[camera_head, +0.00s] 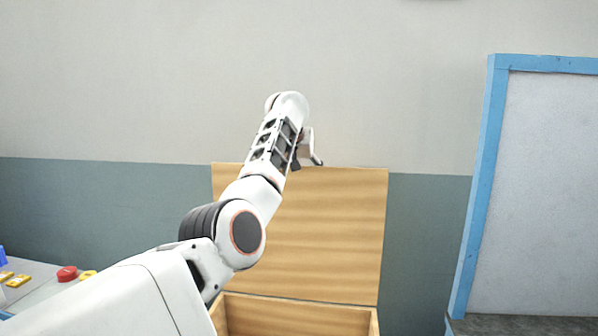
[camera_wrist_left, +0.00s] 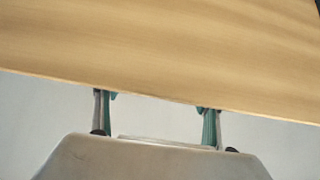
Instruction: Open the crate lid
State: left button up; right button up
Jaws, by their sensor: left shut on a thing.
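The crate lid (camera_head: 335,235), a light wooden panel, stands raised and near upright behind the open crate (camera_head: 300,316). Only the crate's upper part shows at the bottom of the head view. My left gripper (camera_head: 313,158) is at the lid's top edge, partly hidden by my own arm. In the left wrist view the lid (camera_wrist_left: 170,50) fills the upper part. The fingertips' far sides are hidden behind the lid. My right gripper is not in view.
A grey bench with a red button (camera_head: 67,273) and yellow pieces (camera_head: 18,281) is at the lower left. A blue-framed panel (camera_head: 480,190) stands at the right above a dark surface (camera_head: 525,325). A plain wall is behind the lid.

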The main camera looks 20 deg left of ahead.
pick_arm(q)
jog(key=shift+d+f, duration=0.1)
jog(key=shift+f, duration=0.6)
jog(key=o, duration=1.4)
jog(key=shift+o, duration=0.9)
jog(key=shift+w, duration=0.1)
jog(key=shift+r, duration=0.15)
jog(key=shift+r, duration=0.2)
jog(key=v, duration=1.1)
jog(key=shift+s+r, duration=0.2)
jog(key=shift+s, duration=0.05)
jog(key=shift+f, duration=0.1)
